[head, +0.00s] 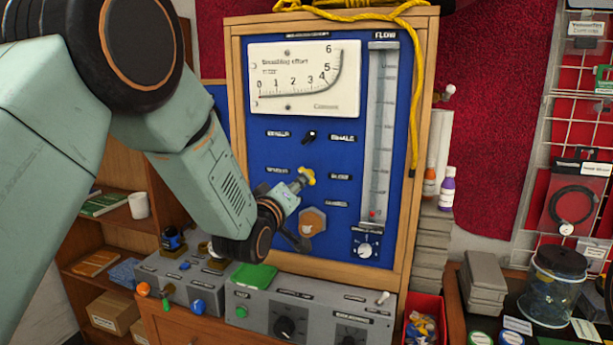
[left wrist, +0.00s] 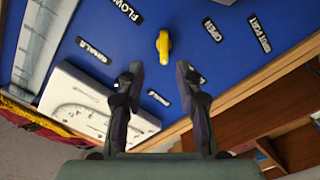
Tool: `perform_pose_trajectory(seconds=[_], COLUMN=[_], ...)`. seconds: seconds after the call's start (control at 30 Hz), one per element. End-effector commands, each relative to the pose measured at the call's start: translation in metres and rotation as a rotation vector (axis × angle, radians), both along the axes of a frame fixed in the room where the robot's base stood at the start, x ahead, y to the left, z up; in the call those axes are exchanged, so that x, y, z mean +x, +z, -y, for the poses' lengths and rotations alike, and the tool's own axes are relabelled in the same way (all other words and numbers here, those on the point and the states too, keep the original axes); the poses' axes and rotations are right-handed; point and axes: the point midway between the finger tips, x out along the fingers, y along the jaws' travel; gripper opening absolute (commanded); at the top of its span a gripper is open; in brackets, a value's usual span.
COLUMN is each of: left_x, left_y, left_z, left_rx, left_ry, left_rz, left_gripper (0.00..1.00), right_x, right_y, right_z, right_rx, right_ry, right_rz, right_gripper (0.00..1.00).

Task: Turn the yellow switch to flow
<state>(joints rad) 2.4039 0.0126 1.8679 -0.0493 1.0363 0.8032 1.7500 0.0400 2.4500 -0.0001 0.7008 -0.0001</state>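The yellow switch (head: 307,176) sits on the blue panel (head: 350,225), below the black switch (head: 309,136). My left gripper (head: 302,212) is in front of the panel, with one finger close beside the yellow switch in the head view. In the left wrist view the yellow switch (left wrist: 163,47) stands upright in the picture, just beyond and between the fingertips. The left gripper (left wrist: 160,66) is open and empty there, its fingers apart and not visibly touching the switch. A FLOW label (left wrist: 128,8) shows at the top. My right gripper is not in view.
The gauge (head: 305,78) and the clear flow tube (head: 380,130) are on the same panel. A wooden frame (head: 233,110) surrounds it. Grey control boxes (head: 300,315) with knobs stand below. A yellow rope (head: 415,90) hangs at the right edge.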

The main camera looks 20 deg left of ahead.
Motion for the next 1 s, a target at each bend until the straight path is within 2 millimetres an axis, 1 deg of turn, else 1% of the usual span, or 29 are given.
perform_pose_trajectory(seconds=[0.4,0.53,0.73,1.0], left_x=[0.052,0.065,0.075,0.076], left_y=[0.001,0.001,0.0,0.0], left_z=[0.002,0.002,0.002,0.002], left_rx=[0.001,0.001,0.001,0.001], left_ry=[0.0,-0.001,-0.001,-0.001], left_rz=[-0.001,-0.001,-0.002,-0.002], left_gripper=[0.35,0.35,0.35,0.35], right_x=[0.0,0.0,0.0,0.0], right_y=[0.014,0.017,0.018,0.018], right_z=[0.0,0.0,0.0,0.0], right_rx=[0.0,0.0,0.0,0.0], right_ry=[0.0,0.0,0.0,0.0], right_rz=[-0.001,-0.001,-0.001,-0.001], right_gripper=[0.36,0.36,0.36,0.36])
